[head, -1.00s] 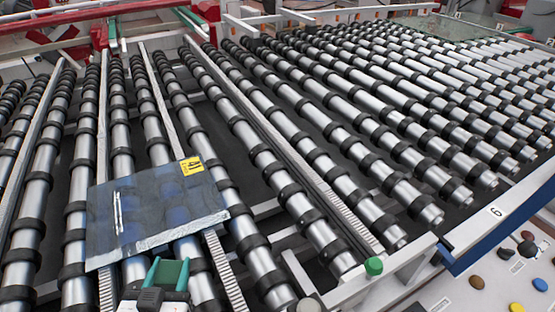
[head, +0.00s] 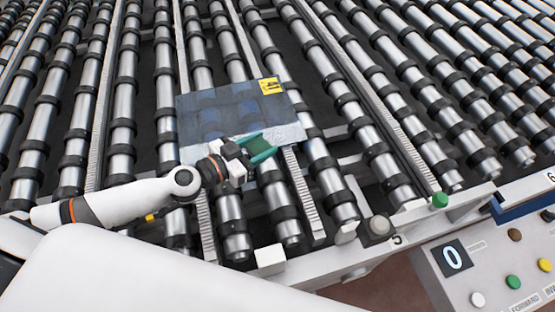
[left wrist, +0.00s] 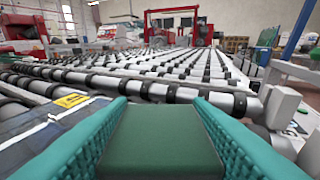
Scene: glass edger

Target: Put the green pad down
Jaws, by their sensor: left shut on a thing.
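My left gripper (head: 261,150) is shut on the green pad (head: 269,147), with one teal finger along each side of it. The pad also shows large between the fingers in the left wrist view (left wrist: 162,145). In the head view the gripper and pad overlap the lower right part of a dark, see-through glass sheet (head: 215,112) with a yellow label. The sheet lies on the rollers. I cannot tell whether the pad touches the glass. My right gripper is not in view.
Rows of metal rollers (head: 322,165) with black rings fill the table. A green button (head: 439,200) and a dark button box (head: 379,228) are at the front edge. A control panel (head: 490,270) with a "0" display stands at the lower right.

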